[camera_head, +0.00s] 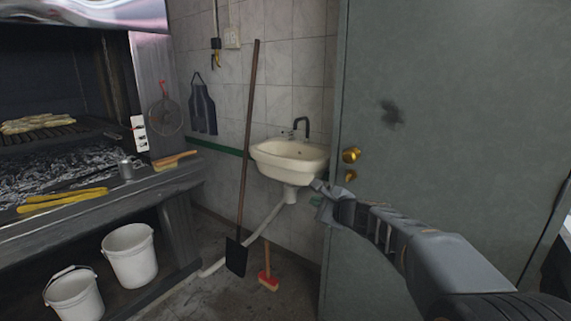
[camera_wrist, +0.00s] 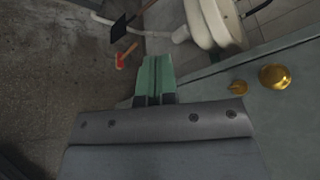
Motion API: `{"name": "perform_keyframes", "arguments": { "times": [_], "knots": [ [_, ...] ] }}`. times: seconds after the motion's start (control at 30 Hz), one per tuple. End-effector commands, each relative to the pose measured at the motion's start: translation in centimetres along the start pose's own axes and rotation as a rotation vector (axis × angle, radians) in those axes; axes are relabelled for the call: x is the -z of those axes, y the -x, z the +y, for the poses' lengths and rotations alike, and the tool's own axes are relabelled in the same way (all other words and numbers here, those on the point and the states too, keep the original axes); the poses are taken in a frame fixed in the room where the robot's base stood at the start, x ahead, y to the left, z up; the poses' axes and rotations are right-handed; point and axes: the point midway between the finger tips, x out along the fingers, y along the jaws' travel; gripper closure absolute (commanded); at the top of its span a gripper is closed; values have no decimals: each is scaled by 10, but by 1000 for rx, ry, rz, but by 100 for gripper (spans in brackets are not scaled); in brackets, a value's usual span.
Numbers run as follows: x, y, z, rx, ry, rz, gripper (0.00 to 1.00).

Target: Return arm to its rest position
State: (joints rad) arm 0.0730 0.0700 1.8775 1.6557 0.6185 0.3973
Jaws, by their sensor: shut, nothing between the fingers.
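My arm reaches in from the lower right of the head view, in front of a grey-green door. My gripper (camera_head: 318,195) is at its far end, just below and right of the white sink. In the wrist view, my gripper (camera_wrist: 154,72) shows green fingers pressed together, shut with nothing between them. It points over the floor and touches nothing that I can see.
The door (camera_head: 450,120) with brass knobs (camera_head: 350,155) is close beside my arm. The grill counter (camera_head: 100,210) and white buckets (camera_head: 129,255) stand left.

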Motion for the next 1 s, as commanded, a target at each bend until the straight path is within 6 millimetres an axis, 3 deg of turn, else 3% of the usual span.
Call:
{"name": "perform_keyframes", "arguments": {
  "times": [0.03, 0.2, 0.33, 0.5, 0.7, 1.0],
  "knots": [
    [-31, 24, -3, -81, 142, 1, 100],
    [-70, 93, 40, -399, 648, -4, 100],
    [-78, 150, 66, -641, 991, -15, 100],
    [-73, 214, 85, -914, 1330, -29, 100],
    [-62, 259, 91, -1120, 1555, -39, 100],
    [-56, 274, 93, -1197, 1632, -41, 100]
  ]
}}
